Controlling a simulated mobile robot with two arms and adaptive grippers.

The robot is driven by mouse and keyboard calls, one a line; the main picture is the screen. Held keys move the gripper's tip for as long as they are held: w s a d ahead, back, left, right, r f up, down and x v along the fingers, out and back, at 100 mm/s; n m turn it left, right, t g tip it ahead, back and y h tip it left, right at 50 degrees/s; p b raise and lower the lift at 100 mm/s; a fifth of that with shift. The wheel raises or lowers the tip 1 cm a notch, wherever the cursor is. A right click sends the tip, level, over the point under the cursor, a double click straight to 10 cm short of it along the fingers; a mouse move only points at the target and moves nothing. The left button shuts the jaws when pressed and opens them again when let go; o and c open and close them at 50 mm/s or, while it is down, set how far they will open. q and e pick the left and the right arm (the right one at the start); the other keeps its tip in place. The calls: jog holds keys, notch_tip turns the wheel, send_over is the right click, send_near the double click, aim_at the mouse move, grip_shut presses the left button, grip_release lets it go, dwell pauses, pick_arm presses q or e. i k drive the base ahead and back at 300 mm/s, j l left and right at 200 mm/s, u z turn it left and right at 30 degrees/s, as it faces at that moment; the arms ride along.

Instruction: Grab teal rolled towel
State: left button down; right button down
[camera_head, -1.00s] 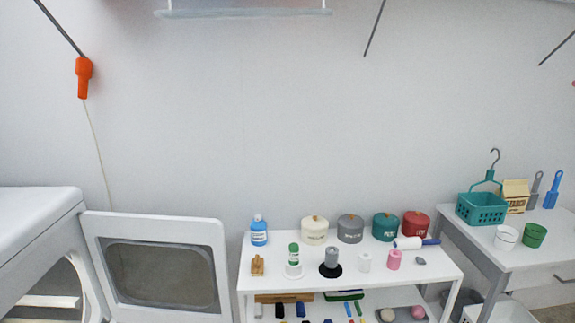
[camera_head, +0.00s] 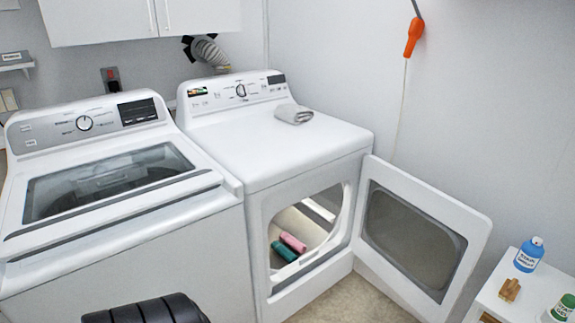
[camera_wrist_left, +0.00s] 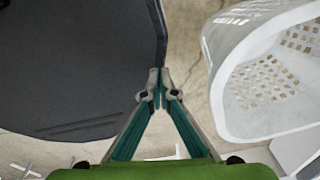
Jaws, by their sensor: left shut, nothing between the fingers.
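The teal rolled towel (camera_head: 284,251) lies inside the open front-loading dryer (camera_head: 280,160), low in the drum near the door opening. A pink rolled towel (camera_head: 293,242) lies right beside it, just behind. My left gripper (camera_wrist_left: 160,85) shows only in the left wrist view, its fingertips together and empty above the floor, with no towel in that view. My right gripper is in neither current view.
The dryer door (camera_head: 415,235) stands open to the right of the opening. A washer (camera_head: 110,190) stands left of the dryer, and a folded grey cloth (camera_head: 294,113) lies on the dryer's top. A white perforated basket (camera_wrist_left: 225,75) is right of my left gripper.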

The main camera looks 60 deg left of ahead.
aim_at(283, 252)
jog(key=u, duration=0.45)
jog(key=i+l+u, duration=0.1)
jog(key=u, duration=0.75)
jog(key=i+l+u, duration=0.1)
jog(key=u, duration=0.3)
jog(key=i+l+u, duration=0.15)
jog(key=l+u, duration=0.3)
jog(key=l, duration=0.2)
jog(key=l+u, duration=0.45)
jog(key=l, duration=0.85)
